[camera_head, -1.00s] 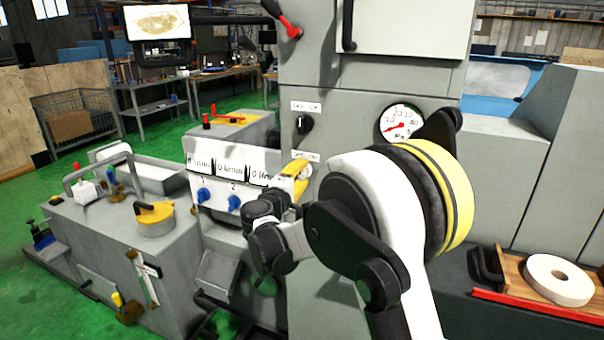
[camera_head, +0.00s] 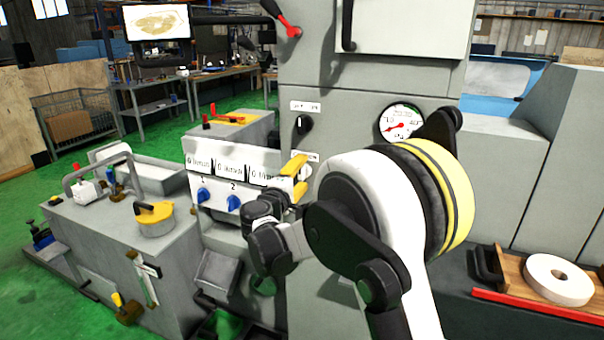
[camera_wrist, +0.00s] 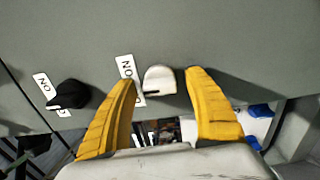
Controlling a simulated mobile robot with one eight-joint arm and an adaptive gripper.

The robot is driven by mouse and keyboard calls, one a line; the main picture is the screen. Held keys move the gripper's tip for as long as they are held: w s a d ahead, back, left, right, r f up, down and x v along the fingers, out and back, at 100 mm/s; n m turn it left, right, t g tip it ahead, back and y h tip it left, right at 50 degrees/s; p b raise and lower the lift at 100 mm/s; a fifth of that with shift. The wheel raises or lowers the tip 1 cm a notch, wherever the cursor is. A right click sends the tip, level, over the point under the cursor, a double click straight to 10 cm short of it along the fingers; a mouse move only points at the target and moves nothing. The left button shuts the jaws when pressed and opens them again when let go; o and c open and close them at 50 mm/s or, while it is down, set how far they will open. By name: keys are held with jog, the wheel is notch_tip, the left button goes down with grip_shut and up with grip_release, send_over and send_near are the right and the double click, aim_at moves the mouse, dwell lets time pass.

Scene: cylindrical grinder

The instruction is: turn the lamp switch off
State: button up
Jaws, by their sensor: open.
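A white rotary knob (camera_wrist: 160,80) sits on the grey machine panel in the wrist view, beside a white label (camera_wrist: 131,80) that reads "ON" upside down. A black knob (camera_wrist: 68,95) with its own ON label is to its left; it also shows in the head view (camera_head: 304,124). I cannot read which label names the lamp. My gripper (camera_wrist: 158,79) is open, its two yellow fingers on either side of the white knob; contact is not clear. In the head view my gripper (camera_head: 299,178) is at the panel below the black knob and mostly hides the white one.
A pressure gauge (camera_head: 401,123) is right of the black knob. A display box (camera_head: 232,168) with blue knobs (camera_head: 234,203) stands left of my gripper. A red-tipped lever (camera_head: 290,27) is above. A grinding wheel (camera_head: 558,280) lies in a wooden tray at right.

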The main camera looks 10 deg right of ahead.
jog(key=v, duration=1.2)
